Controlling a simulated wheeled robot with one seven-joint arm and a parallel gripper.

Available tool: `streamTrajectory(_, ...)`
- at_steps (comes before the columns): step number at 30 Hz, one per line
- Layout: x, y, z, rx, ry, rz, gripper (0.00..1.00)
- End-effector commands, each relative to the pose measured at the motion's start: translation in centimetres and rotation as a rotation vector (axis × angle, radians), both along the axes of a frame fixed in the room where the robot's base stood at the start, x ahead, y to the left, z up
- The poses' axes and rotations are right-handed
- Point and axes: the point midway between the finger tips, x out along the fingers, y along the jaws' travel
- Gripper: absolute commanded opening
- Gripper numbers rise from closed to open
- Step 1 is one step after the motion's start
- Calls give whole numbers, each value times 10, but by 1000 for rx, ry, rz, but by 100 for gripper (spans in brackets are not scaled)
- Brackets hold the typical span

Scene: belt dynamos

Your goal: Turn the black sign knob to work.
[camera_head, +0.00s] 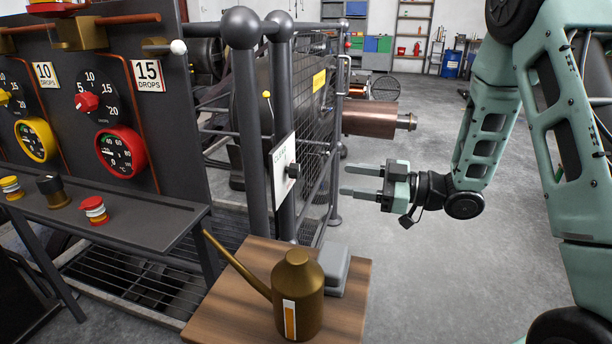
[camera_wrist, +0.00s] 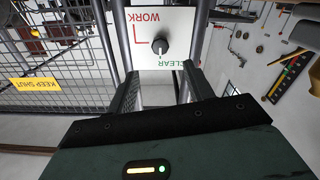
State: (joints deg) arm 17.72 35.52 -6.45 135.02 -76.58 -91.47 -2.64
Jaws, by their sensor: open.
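The black sign knob (camera_head: 292,171) sits on a white sign (camera_head: 281,153) fixed to the grey posts of the guard. The sign reads WORK in red and CLEAR in green. A red angled line lies beside the knob on the WORK side. A small mark below the knob is on the CLEAR side. My gripper (camera_head: 343,180) is open and empty, apart from the knob, its fingers aimed at it. In the wrist view the fingers (camera_wrist: 160,90) stand below the knob, either side of it.
A mesh guard (camera_head: 318,150) stands behind the sign, with a copper cylinder (camera_head: 372,119) beyond. A brass oil can (camera_head: 298,290) and a grey box (camera_head: 335,268) stand on a wooden top (camera_head: 225,306) below. A gauge panel (camera_head: 120,60) is at left.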

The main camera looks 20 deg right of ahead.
Motion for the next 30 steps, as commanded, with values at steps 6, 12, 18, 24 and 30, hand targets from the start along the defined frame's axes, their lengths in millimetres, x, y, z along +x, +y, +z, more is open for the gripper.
streamTrajectory(6, 27, 39, -1, 0, -1, 4, 52)
streamTrajectory(12, 48, 68, -1, 0, 0, 2, 52)
streamTrajectory(18, 60, 83, -1, -1, 1, 1, 52)
streamTrajectory(24, 63, 87, 0, 0, 1, -1, 52)
streamTrajectory(30, 63, 87, 0, 0, 1, -1, 41)
